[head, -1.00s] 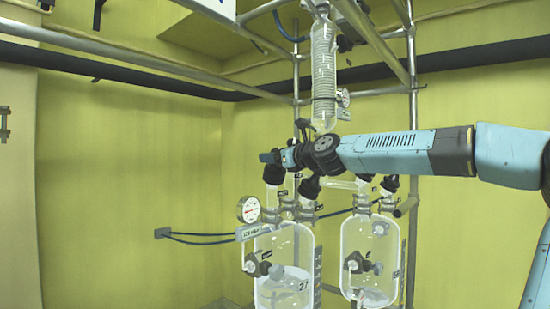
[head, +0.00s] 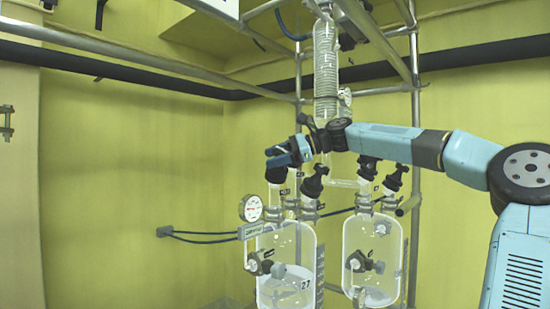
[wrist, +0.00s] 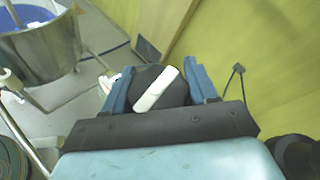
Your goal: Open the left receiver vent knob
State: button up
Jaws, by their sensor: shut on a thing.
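The left receiver (head: 305,240) is a clear glass vessel with pale liquid at the bottom and several black-capped necks. Its vent knob (head: 276,175) is the black cap on the leftmost neck. In the wrist view the vent knob (wrist: 174,101) is round and black with a white bar lying diagonally across its top. My gripper (head: 280,156) is at the top of this knob, pointing left and down. In the wrist view the blue fingers of my gripper (wrist: 160,85) stand on either side of the knob and are shut on it. The neck below the knob is hidden there.
Another black-capped neck (head: 314,182) stands close to the right of my gripper. The coiled glass condenser (head: 326,70) and metal frame are above and behind. A second receiver (head: 372,240) stands to the right. A gauge (head: 251,208) sits below left. Left of the gripper is free.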

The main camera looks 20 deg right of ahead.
jog(key=n+g, duration=0.2)
jog(key=n+g+h, duration=0.1)
jog(key=n+g, duration=0.1)
jog(key=n+g+h, duration=0.1)
jog(key=n+g, duration=0.1)
jog(key=shift+s+f, duration=0.15)
jog(key=shift+s, duration=0.2)
jog(key=shift+s+d+f+n+g+h, duration=0.1)
jog(key=shift+s+n+g+h, duration=0.05)
jog(key=shift+n+g+h, duration=0.75)
jog(key=shift+s+d+f+n+g+h, duration=0.1)
jog(key=shift+n+g+h, duration=0.65)
jog(key=shift+n, duration=0.25)
jog(key=o, duration=1)
jog(key=shift+c, duration=0.2)
